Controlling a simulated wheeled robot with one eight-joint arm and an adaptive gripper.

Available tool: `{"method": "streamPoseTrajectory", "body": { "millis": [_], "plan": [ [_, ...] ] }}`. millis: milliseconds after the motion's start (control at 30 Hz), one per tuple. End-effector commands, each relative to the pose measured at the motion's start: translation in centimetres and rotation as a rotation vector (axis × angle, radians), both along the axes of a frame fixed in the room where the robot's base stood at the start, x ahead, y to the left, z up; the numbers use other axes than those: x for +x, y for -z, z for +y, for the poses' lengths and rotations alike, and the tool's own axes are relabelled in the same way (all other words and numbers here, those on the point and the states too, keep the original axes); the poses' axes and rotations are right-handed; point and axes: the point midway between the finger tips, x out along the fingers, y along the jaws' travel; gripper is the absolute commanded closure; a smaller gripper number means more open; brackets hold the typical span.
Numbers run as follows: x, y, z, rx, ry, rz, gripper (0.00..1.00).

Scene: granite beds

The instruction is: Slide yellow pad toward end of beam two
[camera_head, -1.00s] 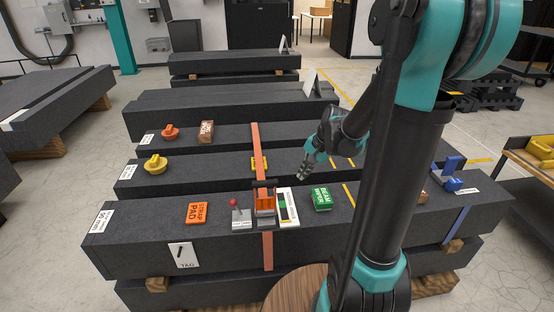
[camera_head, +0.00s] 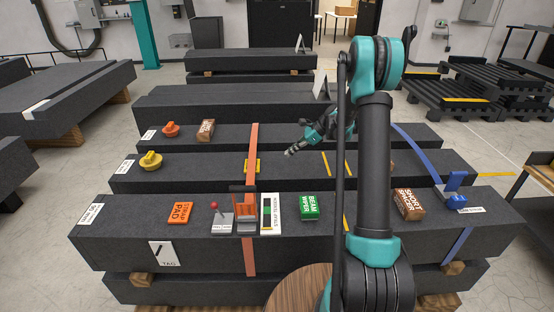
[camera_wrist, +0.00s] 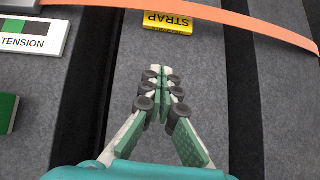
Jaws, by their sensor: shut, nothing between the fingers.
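The yellow pad (camera_head: 252,165) lies on the second granite beam (camera_head: 205,174), partly under the orange strap (camera_head: 251,190) in the head view. In the wrist view the yellow pad (camera_wrist: 167,23) shows at the top with the word STRAP upside down, and the orange strap (camera_wrist: 225,18) crosses over its far side. My gripper (camera_head: 289,152) is to the right of the pad in the head view, above the second beam. In the wrist view my gripper (camera_wrist: 160,70) has its fingertips together, empty, pointing at the pad with a gap between them.
On the front beam lie an orange strap pad (camera_head: 180,212), a red-knobbed lever (camera_head: 222,218), an orange ratchet (camera_head: 245,212), a tension card (camera_head: 270,214), a green beam wiper (camera_head: 309,207) and a brown short spacer (camera_head: 409,204).

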Motion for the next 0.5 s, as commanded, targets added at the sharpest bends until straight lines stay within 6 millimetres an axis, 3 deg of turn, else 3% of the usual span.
{"method": "streamPoseTrajectory", "body": {
  "millis": [500],
  "plan": [
    [0.4,6.5,6.6,-0.001,-0.005,-0.002,1.00]
  ]
}}
